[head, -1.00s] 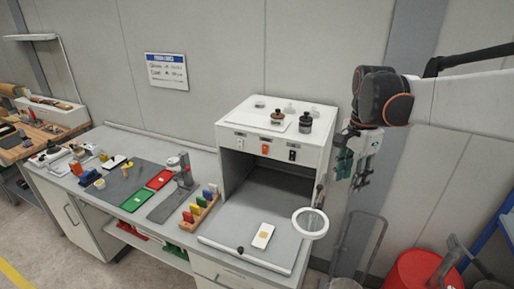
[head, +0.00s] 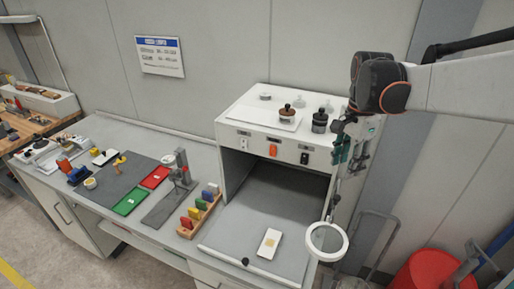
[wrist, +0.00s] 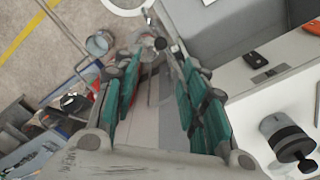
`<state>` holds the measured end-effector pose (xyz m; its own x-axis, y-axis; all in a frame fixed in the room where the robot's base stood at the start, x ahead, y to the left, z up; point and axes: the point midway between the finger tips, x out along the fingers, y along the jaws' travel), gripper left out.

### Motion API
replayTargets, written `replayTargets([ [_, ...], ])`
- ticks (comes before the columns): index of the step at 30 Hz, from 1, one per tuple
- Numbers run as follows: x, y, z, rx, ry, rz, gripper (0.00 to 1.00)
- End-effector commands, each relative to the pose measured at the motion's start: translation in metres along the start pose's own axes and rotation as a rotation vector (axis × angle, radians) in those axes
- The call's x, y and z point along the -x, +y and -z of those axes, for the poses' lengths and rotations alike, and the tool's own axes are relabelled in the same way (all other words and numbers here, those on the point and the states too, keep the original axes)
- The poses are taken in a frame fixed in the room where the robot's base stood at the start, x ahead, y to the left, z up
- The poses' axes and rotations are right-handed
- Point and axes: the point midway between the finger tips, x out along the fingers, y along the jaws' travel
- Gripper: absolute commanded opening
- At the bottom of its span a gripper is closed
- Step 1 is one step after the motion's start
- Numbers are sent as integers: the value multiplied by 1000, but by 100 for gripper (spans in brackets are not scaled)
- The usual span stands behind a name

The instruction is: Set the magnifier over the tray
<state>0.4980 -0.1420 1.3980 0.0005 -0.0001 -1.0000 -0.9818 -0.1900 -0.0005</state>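The magnifier is a white-rimmed round lens (head: 327,241) on a thin jointed arm at the right front corner of the white cabinet. The lens hangs to the right of the small white tray (head: 270,243), not above it. Part of its rim (wrist: 128,10) shows at the top of the wrist view. The tray lies on the grey floor of the cabinet's open bay with a small yellowish patch on it. My gripper (head: 345,160), with green finger pads, points down beside the cabinet's right side. In the wrist view my gripper (wrist: 160,65) is open, with the magnifier's arm joint beyond its fingertips.
The white cabinet (head: 255,125) carries dark-topped jars on top and switches on its front. A rack of coloured blocks (head: 199,214), a stand, and red and green trays (head: 130,201) lie to the left. A red bin (head: 418,270) stands on the floor at right.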

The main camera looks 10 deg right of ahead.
Motion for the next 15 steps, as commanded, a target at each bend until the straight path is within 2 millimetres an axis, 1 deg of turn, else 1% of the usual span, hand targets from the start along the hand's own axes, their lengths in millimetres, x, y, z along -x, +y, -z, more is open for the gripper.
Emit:
replayTargets([
  [9,-61,-1,1,0,0,0,39],
  [15,-95,-1,0,0,0,0,39],
])
